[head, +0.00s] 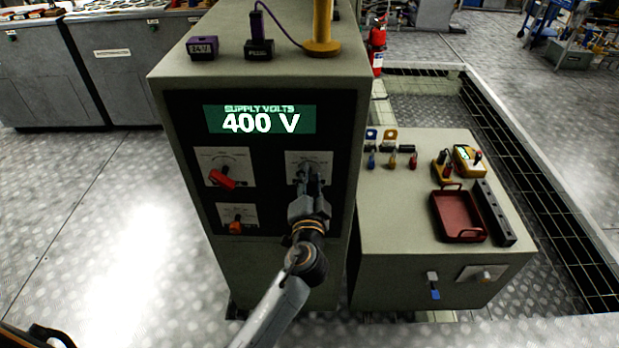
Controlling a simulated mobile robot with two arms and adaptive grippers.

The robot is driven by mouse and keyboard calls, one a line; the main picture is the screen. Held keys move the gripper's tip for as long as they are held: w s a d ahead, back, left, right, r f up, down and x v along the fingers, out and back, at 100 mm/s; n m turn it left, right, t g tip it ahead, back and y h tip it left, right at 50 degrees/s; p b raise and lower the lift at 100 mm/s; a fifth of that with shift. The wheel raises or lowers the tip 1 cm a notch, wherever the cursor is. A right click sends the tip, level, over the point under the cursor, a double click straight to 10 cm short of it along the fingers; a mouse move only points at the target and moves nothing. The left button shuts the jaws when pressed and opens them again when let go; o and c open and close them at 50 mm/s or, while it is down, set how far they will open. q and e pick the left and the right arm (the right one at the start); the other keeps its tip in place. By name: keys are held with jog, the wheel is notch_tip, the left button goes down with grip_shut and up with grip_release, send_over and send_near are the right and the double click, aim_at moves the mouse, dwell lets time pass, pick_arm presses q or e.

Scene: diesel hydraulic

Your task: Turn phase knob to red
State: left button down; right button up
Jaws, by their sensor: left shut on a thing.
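A grey cabinet (262,85) stands in the middle, with a black front panel and a green display (260,120) reading "SUPPLY VOLTS 400 V". My left gripper (309,178) is at the upper right dial plate (296,160) and is shut on the knob there. The gripper hides that knob and most of the plate's marks, so its pointing cannot be told. No label that I can read names the phase knob. My right gripper is not in view.
A lower grey bench (400,222) adjoins on the right, with a red tray (459,214), a black strip (493,212), yellow meters (467,158) and small coloured connectors. A yellow post (322,30) and purple blocks (202,47) stand on the cabinet.

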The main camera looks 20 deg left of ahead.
pick_arm(q)
jog(key=shift+m, duration=0.4)
jog(key=c, duration=1)
grip_release()
jog(key=v, duration=1.2)
